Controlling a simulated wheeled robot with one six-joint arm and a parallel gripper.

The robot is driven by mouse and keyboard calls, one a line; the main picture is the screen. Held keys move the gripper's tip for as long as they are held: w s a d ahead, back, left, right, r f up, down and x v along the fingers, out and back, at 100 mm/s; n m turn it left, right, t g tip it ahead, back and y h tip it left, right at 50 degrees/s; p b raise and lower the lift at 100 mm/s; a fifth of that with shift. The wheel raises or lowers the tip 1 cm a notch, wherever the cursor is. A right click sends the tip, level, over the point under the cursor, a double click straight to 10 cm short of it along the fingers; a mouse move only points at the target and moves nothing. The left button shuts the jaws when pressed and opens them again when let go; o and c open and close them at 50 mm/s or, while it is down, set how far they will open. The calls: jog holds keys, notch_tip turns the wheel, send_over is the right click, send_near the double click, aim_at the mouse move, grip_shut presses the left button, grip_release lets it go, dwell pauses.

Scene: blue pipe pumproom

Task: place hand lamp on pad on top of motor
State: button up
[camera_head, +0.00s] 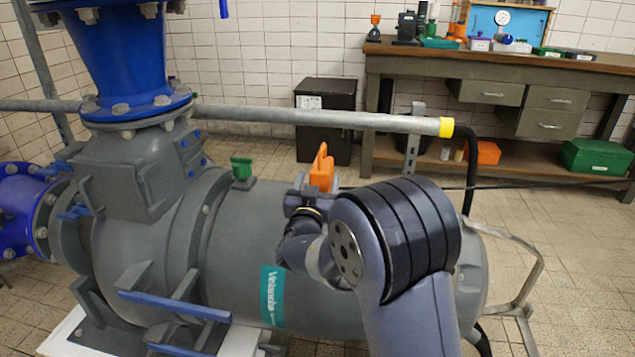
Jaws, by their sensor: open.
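The grey motor (235,220) lies across the middle of the view, with a teal label on its side. An orange object with an upright loop handle (321,168), which looks like the hand lamp, shows above the top of the motor. My gripper (315,188) is open right at the lamp's lower part, its jaws close to it. My wrist and gripper hide the lamp's base, so I cannot tell whether it rests on the motor. The pad is not visible; it may be hidden behind my gripper and arm.
A green fitting (241,168) stands on the motor left of the lamp. A grey rail (300,117) with a yellow end runs behind the motor. A blue pipe cone (125,55) rises at left. A workbench (480,62) and black cabinet (325,105) stand behind, with open floor between.

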jog(key=v, duration=1.2)
jog(key=shift+c, duration=0.2)
